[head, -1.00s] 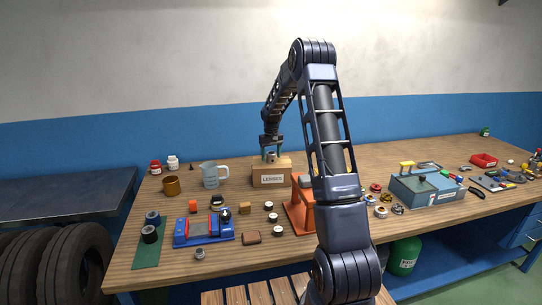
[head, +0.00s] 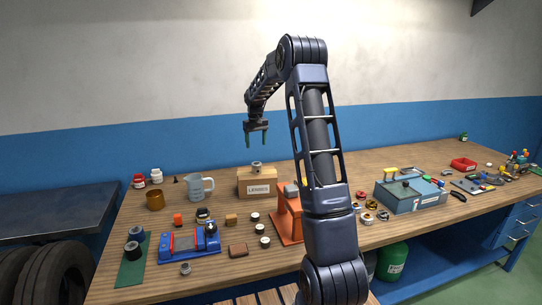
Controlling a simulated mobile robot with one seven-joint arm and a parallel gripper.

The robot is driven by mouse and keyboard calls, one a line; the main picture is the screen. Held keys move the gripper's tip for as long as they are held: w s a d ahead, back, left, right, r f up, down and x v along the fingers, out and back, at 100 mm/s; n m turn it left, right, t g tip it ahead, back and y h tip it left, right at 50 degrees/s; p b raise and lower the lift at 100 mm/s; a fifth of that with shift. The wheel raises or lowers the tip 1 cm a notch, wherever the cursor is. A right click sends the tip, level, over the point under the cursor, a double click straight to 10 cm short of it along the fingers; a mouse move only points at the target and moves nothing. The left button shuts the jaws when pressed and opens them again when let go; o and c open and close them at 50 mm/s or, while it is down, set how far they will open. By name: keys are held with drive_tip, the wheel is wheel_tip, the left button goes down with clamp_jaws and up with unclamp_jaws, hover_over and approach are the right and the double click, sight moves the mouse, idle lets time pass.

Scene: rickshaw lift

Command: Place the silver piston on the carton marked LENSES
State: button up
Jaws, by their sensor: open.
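The carton marked LENSES (head: 258,189) stands on the wooden workbench, left of my arm, with its label facing me. The silver piston (head: 257,165), a small grey cylinder, stands upright on top of the carton. My gripper (head: 256,140) is open and empty. It points down above the piston, with a clear gap between the fingertips and the piston.
A clear measuring jug (head: 199,187) and a brown cup (head: 155,200) stand left of the carton. An orange stand (head: 289,216) is close at its right, partly behind my arm. A blue vise (head: 190,244) lies in front. A grey toolbox (head: 410,195) is farther right.

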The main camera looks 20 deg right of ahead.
drive_tip(key=s+r+t, duration=0.1)
drive_tip(key=s+r, duration=0.4)
drive_tip(key=s, duration=0.3)
drive_tip(key=s+r+m, duration=0.1)
drive_tip(key=s+r, duration=0.3)
drive_tip(key=s, duration=0.4)
drive_tip(key=s+r+t, duration=0.1)
drive_tip(key=s+r, duration=0.4)
drive_tip(key=s, duration=0.3)
drive_tip(key=s+f+t, duration=0.1)
drive_tip(key=s+f, duration=0.1)
drive_tip(key=s, duration=1.1)
drive_tip(key=s+f+m+t, duration=0.1)
drive_tip(key=s+f, duration=0.1)
drive_tip(key=s, duration=1.1)
drive_tip(key=shift+s+t, duration=0.25)
drive_tip(key=shift+t, duration=0.05)
